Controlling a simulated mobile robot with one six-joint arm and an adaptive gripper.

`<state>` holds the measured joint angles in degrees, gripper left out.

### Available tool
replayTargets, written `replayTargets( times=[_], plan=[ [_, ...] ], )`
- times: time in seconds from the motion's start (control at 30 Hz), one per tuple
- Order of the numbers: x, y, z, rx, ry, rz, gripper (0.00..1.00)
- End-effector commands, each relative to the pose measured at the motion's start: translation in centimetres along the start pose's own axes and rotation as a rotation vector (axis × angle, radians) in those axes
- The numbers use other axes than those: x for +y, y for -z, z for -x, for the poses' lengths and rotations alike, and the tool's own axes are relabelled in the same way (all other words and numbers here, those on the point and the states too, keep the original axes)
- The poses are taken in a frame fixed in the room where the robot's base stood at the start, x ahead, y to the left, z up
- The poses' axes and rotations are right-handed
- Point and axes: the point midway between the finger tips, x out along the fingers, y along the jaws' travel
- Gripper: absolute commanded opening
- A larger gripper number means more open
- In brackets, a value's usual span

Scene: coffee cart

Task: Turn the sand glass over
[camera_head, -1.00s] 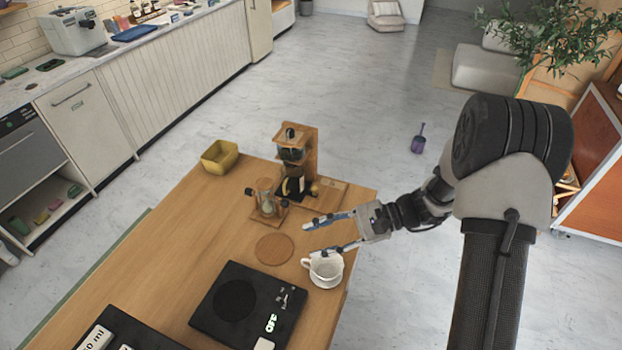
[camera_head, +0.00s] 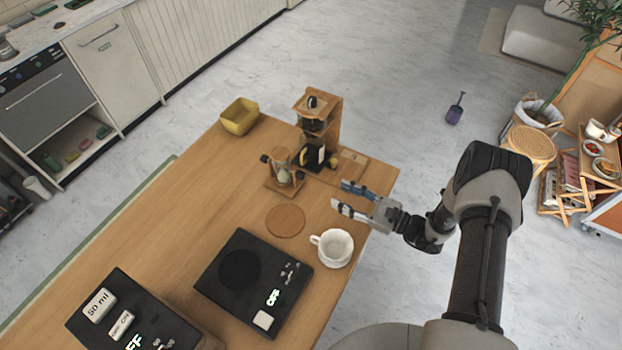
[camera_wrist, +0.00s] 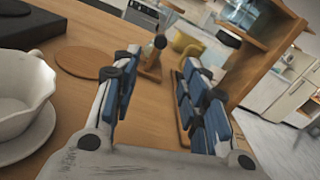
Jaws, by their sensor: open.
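The sand glass (camera_head: 283,170) stands on the table in a small wooden frame on a wooden base, with dark knobs at its sides and pale sand in the glass. In the wrist view the sand glass (camera_wrist: 154,55) shows ahead, between and beyond the fingers, partly hidden by the left finger. My gripper (camera_head: 340,196) is open and empty, to the right of the sand glass and apart from it, near the table's right edge. The blue-padded fingers also show in the wrist view (camera_wrist: 157,95).
A wooden coffee stand (camera_head: 322,130) is close behind the sand glass. A white cup (camera_head: 333,247) on a saucer stands in front of my gripper. A round coaster (camera_head: 285,220), a black scale (camera_head: 250,285) and a yellow bin (camera_head: 240,116) share the table.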

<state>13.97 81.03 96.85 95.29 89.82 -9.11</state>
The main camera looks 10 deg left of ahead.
Motion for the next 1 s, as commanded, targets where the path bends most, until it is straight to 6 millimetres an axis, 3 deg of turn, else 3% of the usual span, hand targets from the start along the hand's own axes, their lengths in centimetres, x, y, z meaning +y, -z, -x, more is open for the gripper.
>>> replayTargets(
  times=[0.3, 0.5, 0.7, 1.0],
  plan=[
    [0.2, 0.0, -7.1, -0.001, -0.006, 0.002, 0.41],
    [0.1, 0.0, -10.1, 0.000, -0.003, 0.002, 0.41],
    [0.0, 0.0, -11.4, 0.000, -0.001, 0.000, 0.41],
    [0.0, 0.0, -11.5, 0.000, 0.000, 0.000, 0.39]
  ],
)
